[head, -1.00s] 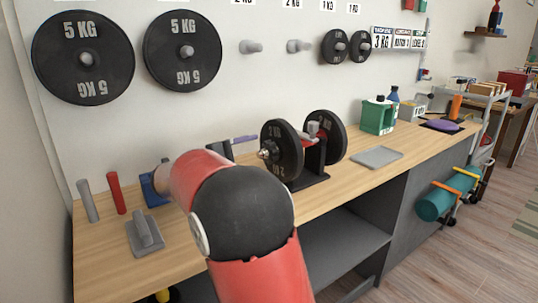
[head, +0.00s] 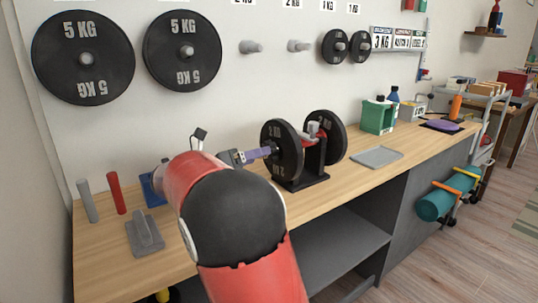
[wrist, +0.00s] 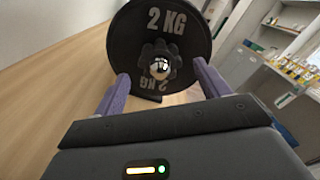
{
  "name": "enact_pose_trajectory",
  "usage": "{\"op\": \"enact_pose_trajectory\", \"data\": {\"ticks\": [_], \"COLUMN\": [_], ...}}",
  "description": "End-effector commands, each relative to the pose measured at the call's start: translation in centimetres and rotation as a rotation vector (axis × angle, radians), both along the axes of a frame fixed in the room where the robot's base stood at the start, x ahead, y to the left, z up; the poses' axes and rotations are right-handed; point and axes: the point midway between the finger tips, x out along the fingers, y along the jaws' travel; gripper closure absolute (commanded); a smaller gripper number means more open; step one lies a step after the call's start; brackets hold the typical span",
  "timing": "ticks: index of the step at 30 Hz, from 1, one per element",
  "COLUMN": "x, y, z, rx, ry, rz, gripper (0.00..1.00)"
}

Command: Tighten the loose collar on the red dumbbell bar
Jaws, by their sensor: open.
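The dumbbell rests on a black stand (head: 305,183) on the bench, with a black 2 KG plate (head: 284,150) at its near end and another plate (head: 326,135) at its far end. A little of the red bar (head: 304,141) shows between them. In the wrist view, a dark lobed collar (wrist: 150,73) sits against the plate face (wrist: 190,30), with the bar's shiny end (wrist: 160,67) in its middle. My gripper (wrist: 163,82) is open, its purple fingers either side of the collar in the picture. In the head view my gripper (head: 262,153) hides the collar; contact cannot be told.
A grey tray (head: 377,157) and a green holder (head: 378,117) stand right of the dumbbell. Grey and red posts (head: 117,193) and a grey block (head: 145,236) are at the left. Large 5 KG plates (head: 183,50) hang on the wall behind.

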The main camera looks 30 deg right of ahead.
Motion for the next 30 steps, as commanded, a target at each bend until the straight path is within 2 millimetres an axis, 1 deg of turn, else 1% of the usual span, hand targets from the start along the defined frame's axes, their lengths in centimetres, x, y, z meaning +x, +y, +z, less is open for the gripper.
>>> {"op": "enact_pose_trajectory", "data": {"ticks": [3,6,9,20,30], "x": [0.0,0.0,0.0,0.0,0.0], "y": [0.0,0.0,0.0,-0.2,-1.8], "z": [0.0,0.0,0.0,0.1,0.3], "rx": [-0.007,-0.012,-0.014,-0.015,-0.016], "ry": [0.209,0.352,0.414,0.416,0.416], "rz": [0.0,0.0,0.0,-0.001,-0.001], "gripper": [0.25,0.25,0.25,0.25,0.25]}}
